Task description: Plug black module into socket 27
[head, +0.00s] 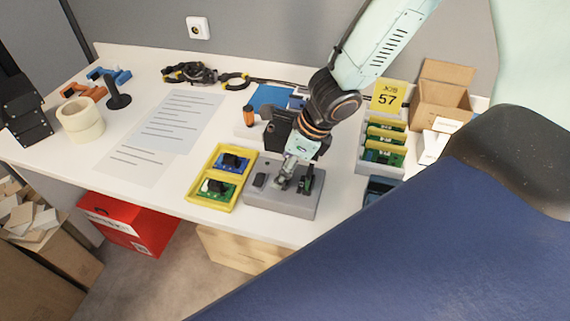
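A yellow tray (194,196) on the table holds a blue board (224,166) and a green board (222,191), each with a dark part on it. To its right stands a grey fixture (262,199) with a small black block (260,180) on its left side and dark, partly green parts on its right. My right gripper (287,181) points down over the middle of this fixture, with its tips at or just above it. The tips are too small to tell whether they hold something. No socket number is readable. My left gripper is not clearly in view.
A red box (128,222) sits below.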

